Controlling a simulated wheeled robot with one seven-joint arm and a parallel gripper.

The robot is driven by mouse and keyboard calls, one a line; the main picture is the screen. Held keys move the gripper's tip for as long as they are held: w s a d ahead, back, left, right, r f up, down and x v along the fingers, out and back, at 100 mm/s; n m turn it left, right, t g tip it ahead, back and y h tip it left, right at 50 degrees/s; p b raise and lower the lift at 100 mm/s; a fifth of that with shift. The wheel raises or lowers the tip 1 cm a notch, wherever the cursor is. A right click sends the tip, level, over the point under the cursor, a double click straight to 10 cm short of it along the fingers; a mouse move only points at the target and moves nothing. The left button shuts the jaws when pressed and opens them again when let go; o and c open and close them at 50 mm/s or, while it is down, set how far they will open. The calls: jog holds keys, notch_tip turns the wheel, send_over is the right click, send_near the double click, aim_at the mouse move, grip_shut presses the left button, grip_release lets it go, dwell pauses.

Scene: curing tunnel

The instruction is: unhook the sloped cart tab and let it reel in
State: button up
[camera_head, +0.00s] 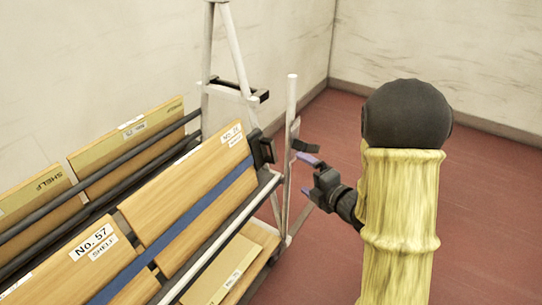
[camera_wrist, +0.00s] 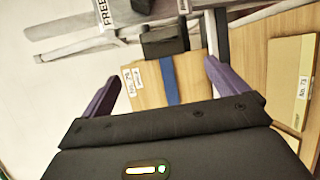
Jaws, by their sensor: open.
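A blue strap (camera_head: 205,219) runs along the sloped wooden boards of the cart, over the board labelled No. 57. Its upper end meets a black block (camera_head: 262,148) at the board's end, beside the cart's post. In the wrist view the block (camera_wrist: 165,41) stands above the strap (camera_wrist: 170,80), ahead of my fingers. I cannot tell tab from hook in it. My gripper (camera_head: 301,172) is open and empty, to the right of the block and apart from it. In the wrist view its purple fingers (camera_wrist: 162,76) spread to either side of the strap.
A thin white upright post (camera_head: 291,105) stands between my gripper and the block. White frame tubes (camera_head: 232,45) rise behind. Other boards (camera_head: 130,129) lie on the far slope, and a lower board (camera_head: 222,274) in front. Red floor (camera_head: 330,115) is clear to the right.

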aim_at(272, 154)
jog(key=b+x, duration=0.3)
jog(key=x, duration=1.3)
jog(key=shift+w+f, duration=0.1)
jog(key=shift+w, duration=0.25)
jog(key=shift+w+a, duration=0.25)
jog(key=shift+a, duration=0.2)
jog(key=shift+d, duration=0.15)
jog(key=shift+c, duration=0.5)
jog(key=shift+d, duration=0.1)
jog(key=c, duration=1.3)
